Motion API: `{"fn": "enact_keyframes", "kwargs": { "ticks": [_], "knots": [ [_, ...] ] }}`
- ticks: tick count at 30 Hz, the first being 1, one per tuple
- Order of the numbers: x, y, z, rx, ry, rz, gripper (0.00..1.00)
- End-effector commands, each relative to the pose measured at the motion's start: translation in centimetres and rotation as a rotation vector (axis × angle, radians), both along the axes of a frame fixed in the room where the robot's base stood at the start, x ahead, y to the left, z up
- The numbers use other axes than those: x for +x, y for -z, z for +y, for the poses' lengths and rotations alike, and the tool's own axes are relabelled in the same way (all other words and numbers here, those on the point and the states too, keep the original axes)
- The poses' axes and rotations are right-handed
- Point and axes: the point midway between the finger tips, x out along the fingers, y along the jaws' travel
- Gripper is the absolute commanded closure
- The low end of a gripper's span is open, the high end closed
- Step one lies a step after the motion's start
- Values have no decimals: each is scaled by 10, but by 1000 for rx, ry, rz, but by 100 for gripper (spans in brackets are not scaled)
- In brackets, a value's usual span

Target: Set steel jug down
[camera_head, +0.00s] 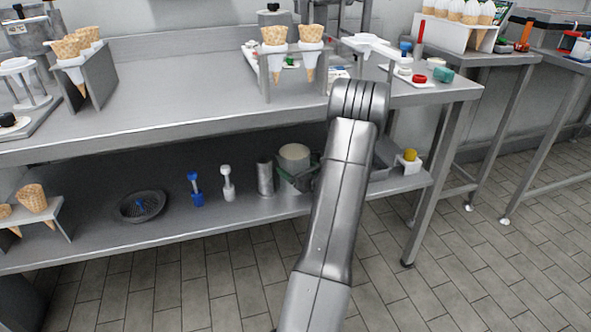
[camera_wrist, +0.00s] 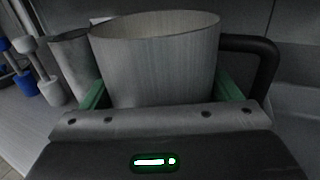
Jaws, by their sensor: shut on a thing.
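The steel jug (camera_wrist: 155,65) is a wide grey cylinder with an open top and a black handle (camera_wrist: 268,60) on its right in the wrist view. In the head view the steel jug (camera_head: 294,156) is at the lower shelf, left of my arm. My gripper (camera_wrist: 165,92) is shut on the jug, with a green finger pad at each side. In the head view my gripper (camera_head: 300,178) is partly hidden by my forearm. The jug looks upright. Its base is hidden, so I cannot tell whether it touches the shelf.
A narrower steel cylinder (camera_head: 265,178) stands close left of the jug. A white tool (camera_head: 228,184), a blue tool (camera_head: 195,190) and a dark round dish (camera_head: 141,205) are further left on the lower shelf (camera_head: 170,228). The upper tabletop (camera_head: 190,95) overhangs them.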

Motion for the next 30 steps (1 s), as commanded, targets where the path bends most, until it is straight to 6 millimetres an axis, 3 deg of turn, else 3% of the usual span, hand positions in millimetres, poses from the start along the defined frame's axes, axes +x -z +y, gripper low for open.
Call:
{"fn": "enact_keyframes", "kwargs": {
  "ticks": [10,11,12,23,30],
  "knots": [
    [1,1,0,1,0,-6,73],
    [0,1,0,1,0,-2,10],
    [0,1,0,0,0,-1,2],
    [-1,-4,-1,0,1,-1,0],
    [-36,-4,-33,1,6,1,0]
  ]
}}
